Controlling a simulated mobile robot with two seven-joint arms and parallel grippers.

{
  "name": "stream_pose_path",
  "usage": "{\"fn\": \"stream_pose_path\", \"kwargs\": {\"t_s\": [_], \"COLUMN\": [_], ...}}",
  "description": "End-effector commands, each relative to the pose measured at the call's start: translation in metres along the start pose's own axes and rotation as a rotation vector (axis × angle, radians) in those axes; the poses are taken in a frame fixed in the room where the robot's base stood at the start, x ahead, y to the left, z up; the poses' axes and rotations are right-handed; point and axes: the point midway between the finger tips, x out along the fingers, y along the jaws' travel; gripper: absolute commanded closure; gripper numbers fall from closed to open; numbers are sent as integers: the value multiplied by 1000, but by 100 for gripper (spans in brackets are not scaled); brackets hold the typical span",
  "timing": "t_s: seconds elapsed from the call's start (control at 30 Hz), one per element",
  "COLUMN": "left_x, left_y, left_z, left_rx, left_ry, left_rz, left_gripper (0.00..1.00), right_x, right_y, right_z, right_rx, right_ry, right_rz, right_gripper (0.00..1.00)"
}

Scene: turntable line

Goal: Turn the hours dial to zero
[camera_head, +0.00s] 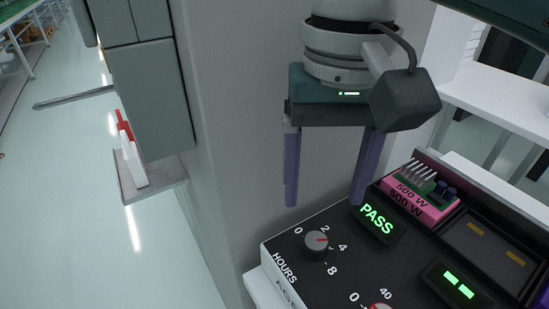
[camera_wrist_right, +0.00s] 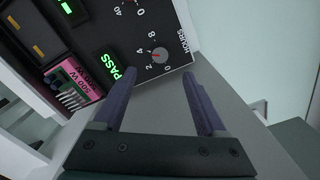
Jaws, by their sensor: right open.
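The hours dial (camera_head: 315,246) is a small grey round knob with a red pointer mark on a black panel (camera_head: 283,249). Labels 0, 2, 4 and 8 run around it. The red mark appears to point between 2 and 4. The dial also shows in the right wrist view (camera_wrist_right: 160,56), just beyond the fingertips. My right gripper (camera_head: 325,202) is open and empty, its two purple fingers pointing down above and behind the dial, apart from it. My left gripper is not in view.
A lit PASS display (camera_head: 377,221) and a pink 500 W block (camera_head: 419,203) with metal fins are to the right of the dial. A second, red dial (camera_head: 380,306) is at the bottom edge. A grey wall or column (camera_head: 235,150) stands behind the panel.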

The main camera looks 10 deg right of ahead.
Motion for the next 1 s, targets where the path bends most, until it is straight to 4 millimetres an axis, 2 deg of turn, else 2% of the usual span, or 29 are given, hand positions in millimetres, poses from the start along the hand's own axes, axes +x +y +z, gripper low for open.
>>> {"fn": "stream_pose_path", "kwargs": {"t_s": [0.2, 0.43, 0.6, 0.83, 1.0], "left_x": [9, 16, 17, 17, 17], "left_y": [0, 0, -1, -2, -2], "left_z": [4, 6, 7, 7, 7], "left_rx": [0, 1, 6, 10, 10], "left_ry": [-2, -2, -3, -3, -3], "left_rz": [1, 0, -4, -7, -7], "left_gripper": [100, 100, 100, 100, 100], "right_x": [44, 78, 86, 86, 86], "right_y": [1, 0, 0, 0, 0], "right_z": [1, 1, 0, 0, 0], "right_rx": [-1, -3, -3, -4, -4], "right_ry": [-3, 0, 2, 2, 2], "right_rz": [3, 1, 0, -1, -1], "right_gripper": [26, 26, 26, 26, 45]}}
